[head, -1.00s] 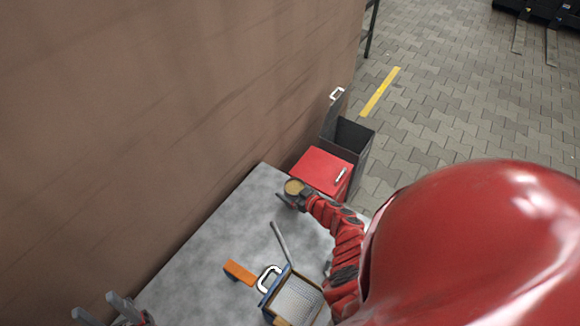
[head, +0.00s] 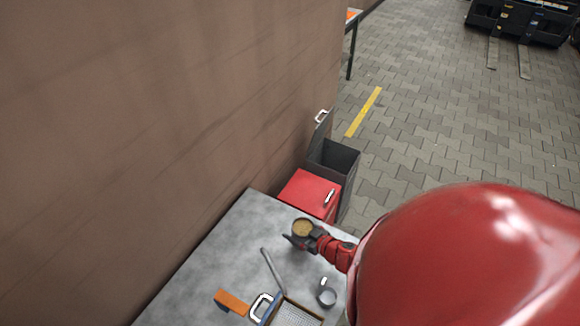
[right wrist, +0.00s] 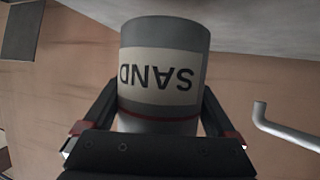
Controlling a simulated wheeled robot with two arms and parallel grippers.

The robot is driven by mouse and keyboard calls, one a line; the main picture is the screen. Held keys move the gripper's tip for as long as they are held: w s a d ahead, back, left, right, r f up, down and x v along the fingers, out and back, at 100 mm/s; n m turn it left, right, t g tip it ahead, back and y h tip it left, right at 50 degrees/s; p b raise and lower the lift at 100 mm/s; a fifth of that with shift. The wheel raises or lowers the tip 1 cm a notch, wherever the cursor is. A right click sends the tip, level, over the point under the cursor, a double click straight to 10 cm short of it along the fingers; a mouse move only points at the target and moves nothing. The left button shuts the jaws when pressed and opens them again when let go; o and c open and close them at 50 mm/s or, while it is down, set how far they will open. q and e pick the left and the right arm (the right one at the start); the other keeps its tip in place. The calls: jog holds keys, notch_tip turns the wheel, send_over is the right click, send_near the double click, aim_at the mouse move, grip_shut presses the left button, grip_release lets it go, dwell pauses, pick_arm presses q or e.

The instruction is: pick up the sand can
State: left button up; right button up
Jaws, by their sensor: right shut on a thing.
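The sand can (head: 302,227) is a grey cylinder with a tan, sandy top, seen from above in the head view. In the right wrist view the sand can (right wrist: 163,75) shows a pale label reading "SAND", upside down, and a red line near the gripper. My right gripper (head: 300,238) is shut on the can, one finger on each side of it. In the wrist view the gripper (right wrist: 160,120) holds it across its body. The can is over the far end of the grey table (head: 215,255); whether it touches the table I cannot tell. My left gripper is not in view.
An orange block (head: 232,302), a grey bar (head: 272,270), a blue-edged tray (head: 296,312) and a grey mug (head: 327,295) are on the table. A red box (head: 308,192) and an open dark bin (head: 340,160) stand beyond its far end. A brown wall (head: 150,130) runs along the left.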

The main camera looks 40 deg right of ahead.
jog(key=shift+s+d+b, duration=0.2)
jog(key=shift+s+b, duration=0.05)
jog(key=shift+s, duration=1.15)
jog(key=shift+s+d+b, duration=0.2)
jog(key=shift+s+b, duration=0.1)
jog(key=shift+s, duration=1.15)
jog(key=shift+s+d+b, duration=0.2)
jog(key=shift+s+b, duration=0.05)
jog(key=shift+s, duration=1.15)
jog(key=shift+s, duration=0.1)
